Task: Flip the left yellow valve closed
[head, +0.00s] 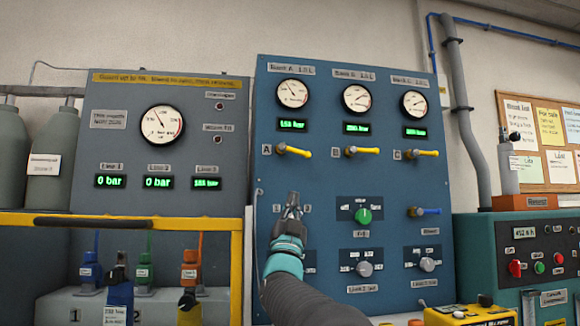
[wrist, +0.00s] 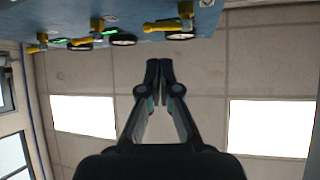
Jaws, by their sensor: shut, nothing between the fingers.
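The left yellow valve (head: 297,151), beside the label A, is on the blue panel (head: 335,185) under the left gauge. Its handle lies level and points right. Two like yellow valves, B (head: 363,151) and C (head: 422,153), sit to its right, also level. My gripper (head: 291,203) is below valve A, apart from it, fingers pointing up; it hides part of the panel. In the wrist view my gripper (wrist: 159,72) is shut and empty. Several yellow handles show at the top there; the nearest (wrist: 165,26) is probably valve A.
A blue-handled valve (head: 425,211), a green knob (head: 364,215) and grey knobs (head: 365,269) sit lower on the panel. A yellow-framed bench (head: 120,222) with bottles stands at left. A teal control box (head: 525,250) stands at right. The panel between my gripper and valve A looks clear.

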